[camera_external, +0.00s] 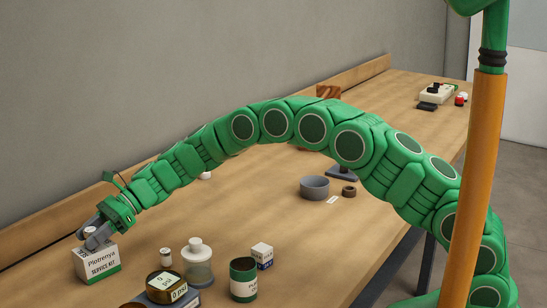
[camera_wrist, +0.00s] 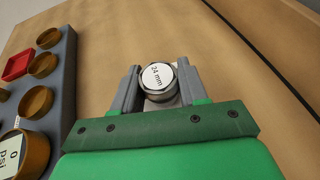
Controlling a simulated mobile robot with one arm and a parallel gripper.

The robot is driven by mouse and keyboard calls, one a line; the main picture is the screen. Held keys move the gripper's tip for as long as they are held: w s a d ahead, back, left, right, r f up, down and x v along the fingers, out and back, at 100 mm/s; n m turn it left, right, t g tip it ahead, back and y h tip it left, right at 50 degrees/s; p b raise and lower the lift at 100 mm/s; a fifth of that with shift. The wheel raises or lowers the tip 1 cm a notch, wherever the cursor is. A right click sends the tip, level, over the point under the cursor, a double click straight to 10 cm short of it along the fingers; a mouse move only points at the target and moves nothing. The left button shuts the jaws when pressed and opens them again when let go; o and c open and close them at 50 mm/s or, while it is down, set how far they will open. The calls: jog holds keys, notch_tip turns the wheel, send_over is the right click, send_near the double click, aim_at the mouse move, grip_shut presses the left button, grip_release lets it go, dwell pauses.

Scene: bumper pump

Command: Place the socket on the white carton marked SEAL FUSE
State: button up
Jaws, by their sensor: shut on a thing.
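My gripper (camera_external: 92,236) is at the far left end of the bench, shut on the socket (camera_wrist: 158,82). The socket is a short metal cylinder with a white end face reading "24 mm", held between the two grey jaws in the wrist view. No SEAL FUSE marking is readable. A small white and dark blue box (camera_external: 262,256) stands further right, its print too small to read.
Near the front stand a clear white-capped jar (camera_external: 198,262), a dark green can (camera_external: 243,279), a small white-topped bottle (camera_external: 166,258) and an amber "0 psi" jar (camera_external: 166,283). A grey bowl (camera_external: 314,188) is further back. The wrist view shows a grey holder (camera_wrist: 60,80) with amber cups.

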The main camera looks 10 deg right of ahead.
jog(key=shift+f, duration=0.2)
jog(key=shift+f, duration=0.15)
jog(key=o, duration=1.1)
jog(key=shift+o, duration=0.2)
jog(key=shift+w+d+r, duration=0.15)
jog(key=shift+r, duration=0.1)
jog(key=v, duration=1.1)
jog(key=shift+d, duration=0.3)
jog(key=shift+w+r, duration=0.15)
